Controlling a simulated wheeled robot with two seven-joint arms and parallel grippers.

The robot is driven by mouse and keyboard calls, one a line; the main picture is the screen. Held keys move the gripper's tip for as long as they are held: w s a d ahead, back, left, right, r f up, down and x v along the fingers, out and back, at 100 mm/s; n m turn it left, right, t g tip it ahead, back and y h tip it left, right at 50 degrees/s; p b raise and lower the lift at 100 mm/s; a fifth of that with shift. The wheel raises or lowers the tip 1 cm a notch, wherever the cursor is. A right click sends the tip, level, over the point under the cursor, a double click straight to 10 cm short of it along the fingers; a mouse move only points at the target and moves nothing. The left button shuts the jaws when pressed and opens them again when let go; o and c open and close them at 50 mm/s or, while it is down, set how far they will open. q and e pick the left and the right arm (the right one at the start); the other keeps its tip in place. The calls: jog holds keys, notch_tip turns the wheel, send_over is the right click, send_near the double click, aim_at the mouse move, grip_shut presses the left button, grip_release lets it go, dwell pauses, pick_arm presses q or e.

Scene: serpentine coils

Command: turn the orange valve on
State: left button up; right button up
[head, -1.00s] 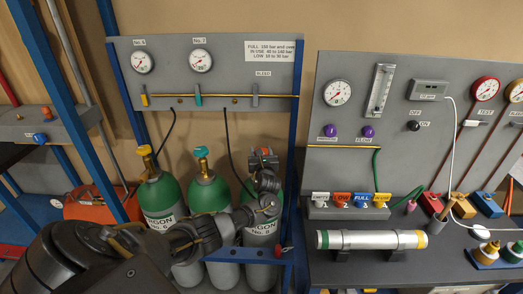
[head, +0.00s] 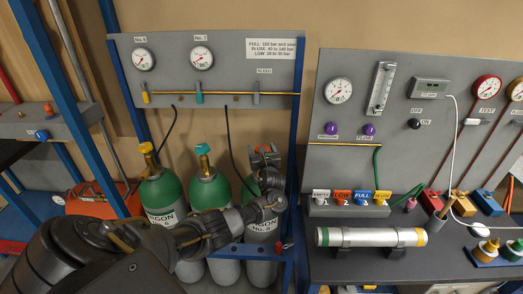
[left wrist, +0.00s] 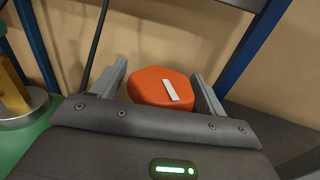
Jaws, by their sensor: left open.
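The orange valve knob (left wrist: 150,90) sits between the fingers of my left gripper (left wrist: 160,82) in the left wrist view. It is a rounded orange cap with a white bar mark on top. The fingers are open, one on each side of it, with a visible gap at least on the right. In the head view my left gripper (head: 265,160) is over the top of the right-hand green cylinder (head: 261,226), labelled argon No. 8. There only a little of the orange knob (head: 264,149) shows between the fingers. My right gripper is not in view.
Two more green cylinders stand to the left, with a yellow knob (head: 146,148) and a teal knob (head: 203,149). A blue rack post (head: 297,110) is close on the right. A gauge panel (head: 225,60) is behind. A thin hose (head: 229,135) hangs near the gripper.

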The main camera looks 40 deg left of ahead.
pick_arm(q)
jog(key=shift+s, duration=0.1)
jog(key=v, duration=1)
jog(key=shift+s+d, duration=0.2)
jog(key=shift+d, duration=0.1)
